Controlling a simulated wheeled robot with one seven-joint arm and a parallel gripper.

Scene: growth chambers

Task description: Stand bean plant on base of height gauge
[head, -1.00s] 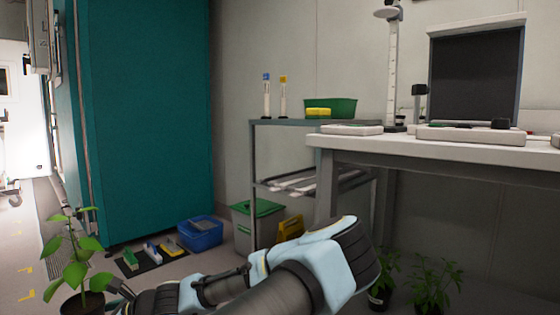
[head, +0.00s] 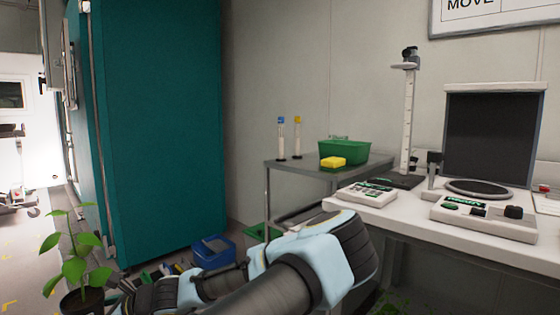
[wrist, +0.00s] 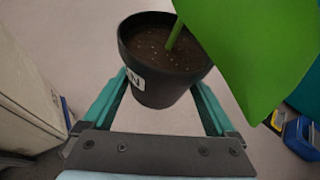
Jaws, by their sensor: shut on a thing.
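The bean plant (head: 75,262) stands upright in a dark pot at the lower left of the head view. My gripper (wrist: 165,100) is shut on its pot (wrist: 150,85), with a teal finger on each side; a white label shows on the pot and a large leaf covers the upper right of the wrist view. In the head view my arm hides most of the gripper. The height gauge (head: 408,120), a white upright scale with a slider near its top, stands on the white bench at the right. Its dark base (head: 400,181) looks empty and is well apart from the plant.
A grey shelf cart (head: 290,168) beside the bench holds a green bin (head: 344,151), a yellow sponge (head: 333,162) and two tubes. On the bench are a keypad device (head: 367,192) and a balance (head: 485,215). A blue bin (head: 213,250) stands on the floor by the teal chamber (head: 160,130).

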